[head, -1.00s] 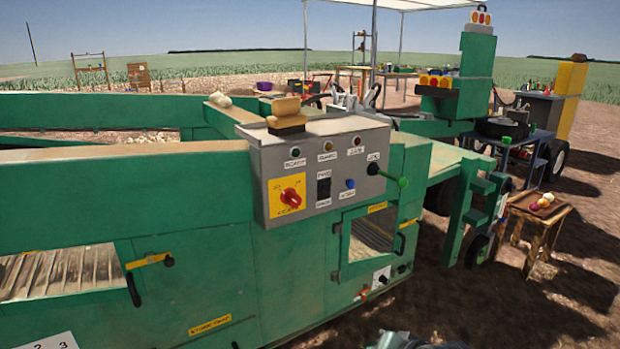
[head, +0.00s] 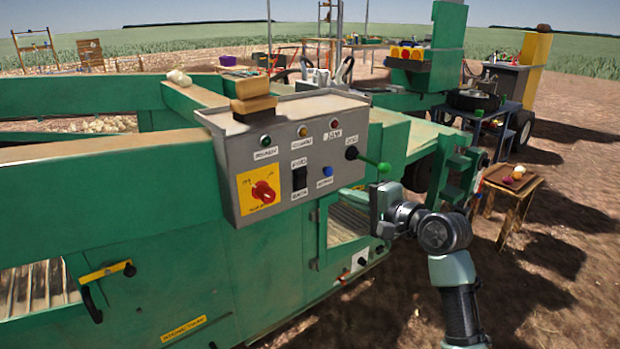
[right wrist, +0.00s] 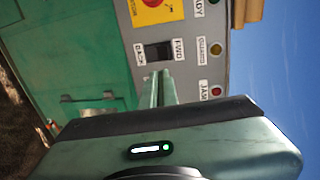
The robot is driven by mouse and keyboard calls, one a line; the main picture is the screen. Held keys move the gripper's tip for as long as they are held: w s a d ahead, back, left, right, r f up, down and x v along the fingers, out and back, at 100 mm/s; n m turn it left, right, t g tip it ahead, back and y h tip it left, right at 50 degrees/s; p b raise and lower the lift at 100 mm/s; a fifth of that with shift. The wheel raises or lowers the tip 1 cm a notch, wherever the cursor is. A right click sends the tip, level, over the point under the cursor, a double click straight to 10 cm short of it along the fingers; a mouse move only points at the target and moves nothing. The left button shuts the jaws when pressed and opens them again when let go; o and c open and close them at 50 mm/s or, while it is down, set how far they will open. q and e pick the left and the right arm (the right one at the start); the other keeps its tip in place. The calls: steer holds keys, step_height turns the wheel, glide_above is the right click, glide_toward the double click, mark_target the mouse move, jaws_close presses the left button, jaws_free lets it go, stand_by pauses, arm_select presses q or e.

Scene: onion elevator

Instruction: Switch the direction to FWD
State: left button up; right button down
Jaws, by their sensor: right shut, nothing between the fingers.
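The grey control panel (head: 225,175) on the green machine carries a black rocker switch (head: 299,178), with one label above it and one below. In the right wrist view the rocker switch (right wrist: 158,52) has the FWD label (right wrist: 179,50) on its right side and another label on its left. I cannot tell which way the rocker is tipped. My right gripper (head: 377,205) is in front of the panel, right of and below the switch in the head view. Its fingers (right wrist: 161,80) are shut and empty, with tips pointing just below the switch in the wrist view. My left gripper is out of view.
A red rotary knob (head: 263,192) on a yellow plate is left of the switch. A blue button (head: 328,171) is to its right. A lever with a green knob (head: 385,168) sticks out just above my right gripper. Indicator lamps line the panel's top.

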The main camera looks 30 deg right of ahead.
mark_target(303, 175)
steer(key=w, duration=0.4)
steer(key=w+b, duration=0.1)
steer(key=w, duration=0.3)
steer(key=w+a+f, duration=0.1)
steer(key=w, duration=0.3)
steer(key=shift+w+f, duration=0.1)
steer(key=shift+w, duration=0.75)
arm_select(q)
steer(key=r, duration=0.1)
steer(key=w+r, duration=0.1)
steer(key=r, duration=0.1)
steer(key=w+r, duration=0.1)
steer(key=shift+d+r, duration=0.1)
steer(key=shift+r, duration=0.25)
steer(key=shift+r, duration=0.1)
arm_select(e)
steer(key=shift+a, duration=0.1)
